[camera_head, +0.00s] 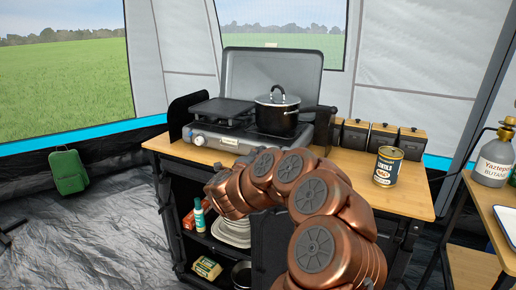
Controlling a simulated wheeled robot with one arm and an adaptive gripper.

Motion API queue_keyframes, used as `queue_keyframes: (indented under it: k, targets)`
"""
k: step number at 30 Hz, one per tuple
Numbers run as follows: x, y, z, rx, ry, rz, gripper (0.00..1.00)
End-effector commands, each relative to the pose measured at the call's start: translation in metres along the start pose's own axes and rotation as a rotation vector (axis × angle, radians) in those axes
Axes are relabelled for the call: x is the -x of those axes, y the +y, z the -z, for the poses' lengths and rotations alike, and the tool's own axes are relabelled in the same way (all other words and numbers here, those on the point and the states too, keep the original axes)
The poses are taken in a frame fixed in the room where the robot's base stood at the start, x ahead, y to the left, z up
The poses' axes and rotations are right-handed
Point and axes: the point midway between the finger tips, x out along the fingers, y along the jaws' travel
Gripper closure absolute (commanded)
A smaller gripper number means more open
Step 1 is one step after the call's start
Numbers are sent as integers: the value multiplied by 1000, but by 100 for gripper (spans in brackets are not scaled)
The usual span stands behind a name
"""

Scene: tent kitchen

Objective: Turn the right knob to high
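The grey camping stove (212,133) stands on the wooden top of the kitchen unit, its lid raised behind it. One round knob (198,140) shows at the left of its front panel, with a pale label (229,141) to the right of it. The right knob is not visible; my copper-coloured arm covers the right part of the stove front. A black pot with a lid (277,112) sits on the right burner. My arm reaches up from the bottom of the picture to the front of the unit. My gripper cannot be made out.
A dark griddle or grate (221,109) covers the left burner. Several dark canisters with wooden lids (383,135) and a tin can (387,166) stand right of the stove. Plates (232,231) and a bottle (199,214) are on the shelves below. A gas bottle (493,160) stands far right.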

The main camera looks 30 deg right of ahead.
Motion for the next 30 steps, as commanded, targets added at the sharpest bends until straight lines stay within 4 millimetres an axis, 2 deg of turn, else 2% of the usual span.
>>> queue_keyframes:
  k: [1, 15, 30]
  targets:
    - [0, -6, 1, 47, 2, -7, 100]
    - [0, -3, 0, 401, 21, -32, 100]
    - [0, 0, 0, 518, 27, -39, 100]
